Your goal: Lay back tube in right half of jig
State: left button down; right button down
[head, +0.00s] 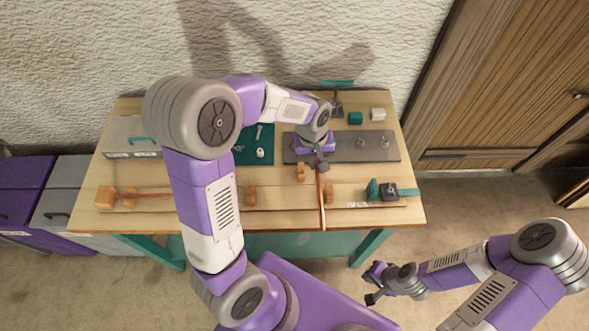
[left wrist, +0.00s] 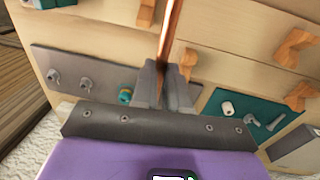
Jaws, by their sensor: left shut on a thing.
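My left gripper (head: 318,164) is shut on a copper-coloured tube (head: 321,205), holding it near its far end above the table. The tube points toward the table's front edge, crosswise to the long wooden jig (head: 285,202); its height over the jig is hard to judge. The left wrist view shows the tube (left wrist: 171,32) between the grey fingers (left wrist: 165,88). Orange cradles (head: 252,196) stand along the jig. A similar copper rod (head: 150,196) lies in the jig's left part, partly hidden by my arm. My right gripper (head: 373,284) is open and empty, off the table's front right.
A teal clamp (head: 373,189) with a dark block stands at the jig's right end. Behind the jig lie a grey plate (head: 385,146) with pegs and a teal mat (head: 262,133) with small parts. A grey box (head: 130,137) stands at the left.

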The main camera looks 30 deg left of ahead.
pick_arm(q)
jog(key=s+a+n+g+b, duration=0.1)
jog(key=s+n, duration=0.1)
jog(key=n, duration=0.4)
jog(key=s+a+f+n+g+b, duration=0.1)
jog(key=s+n+b, duration=0.1)
jog(key=n, duration=0.4)
jog(key=s+a+f+n+g+b, duration=0.1)
jog(key=s+n, duration=0.2)
jog(key=n, duration=0.3)
jog(key=shift+f+b, duration=0.15)
jog(key=shift+b, duration=0.2)
jog(key=shift+w+b+x, duration=0.2)
jog(key=shift+b+x, duration=0.55)
jog(key=shift+x, duration=0.4)
jog(key=shift+a+f+b, duration=0.1)
jog(key=shift+f+b, duration=0.25)
jog(key=shift+f, duration=0.45)
jog(key=c, duration=1.1)
grip_release()
jog(key=shift+o, duration=0.2)
jog(key=shift+r, duration=0.1)
